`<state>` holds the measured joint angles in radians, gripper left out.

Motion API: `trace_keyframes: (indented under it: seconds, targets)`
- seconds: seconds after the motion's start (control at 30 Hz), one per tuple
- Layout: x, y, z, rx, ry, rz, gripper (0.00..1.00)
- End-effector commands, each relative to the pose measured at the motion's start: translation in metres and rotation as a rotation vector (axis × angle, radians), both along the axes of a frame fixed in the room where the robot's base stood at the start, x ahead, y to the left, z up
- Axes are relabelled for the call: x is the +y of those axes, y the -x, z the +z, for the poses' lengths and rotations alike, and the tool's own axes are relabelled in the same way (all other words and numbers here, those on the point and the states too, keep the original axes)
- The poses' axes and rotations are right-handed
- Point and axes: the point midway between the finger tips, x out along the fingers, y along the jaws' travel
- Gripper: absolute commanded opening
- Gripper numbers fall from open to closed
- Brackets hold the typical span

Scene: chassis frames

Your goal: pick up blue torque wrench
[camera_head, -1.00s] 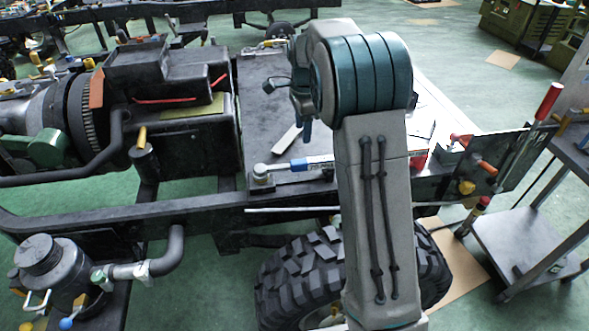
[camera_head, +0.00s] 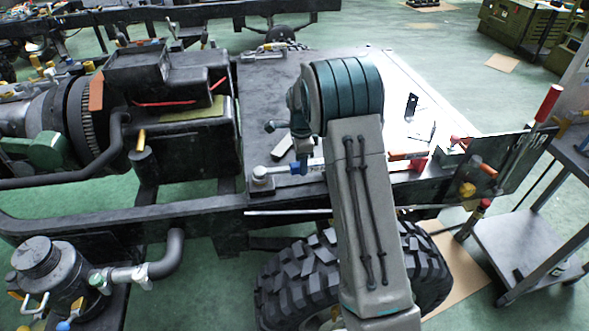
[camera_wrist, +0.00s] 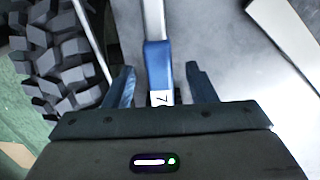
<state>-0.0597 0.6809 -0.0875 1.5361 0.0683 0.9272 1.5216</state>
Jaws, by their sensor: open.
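The blue torque wrench (camera_wrist: 158,62) has a blue section with a white label and a silver shaft. In the wrist view it lies between the two fingers of my gripper (camera_wrist: 160,80), which is open with a gap on each side. Its near end is hidden behind my gripper body. In the head view the wrench (camera_head: 297,167) lies on the dark flat deck near its front edge, partly hidden by my arm. My gripper (camera_head: 303,162) points down over it there, mostly covered by the arm.
The deck (camera_head: 265,90) stretches back behind the wrench. A large tire (camera_head: 290,285) stands below its front edge, and an engine block (camera_head: 185,135) rises to the left. Tools with red and orange handles (camera_head: 408,158) lie to the right. A grey cart (camera_head: 530,240) stands farther right.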

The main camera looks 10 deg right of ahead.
Motion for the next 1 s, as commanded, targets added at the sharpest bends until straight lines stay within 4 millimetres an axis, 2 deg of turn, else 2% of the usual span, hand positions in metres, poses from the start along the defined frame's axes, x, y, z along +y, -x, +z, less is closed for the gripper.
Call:
trace_keyframes:
  seconds: [0.1, 0.2, 0.47, 0.57, 0.6, 0.67, 1.0]
  targets:
    - [-0.001, 0.001, -0.019, 0.003, 0.0, 0.0, 0.51]
    - [0.0, 0.001, -0.027, 0.002, -0.001, 0.001, 0.51]
    - [0.0, 0.001, -0.03, 0.001, -0.001, 0.0, 0.51]
    - [0.0, 0.001, -0.03, 0.001, -0.001, 0.0, 0.26]
    - [0.0, 0.001, -0.03, 0.001, 0.0, 0.0, 0.15]
    - [0.0, 0.001, -0.03, 0.0, 0.0, 0.0, 0.0]
    - [0.0, 0.0, -0.026, -0.003, -0.001, 0.0, 0.0]
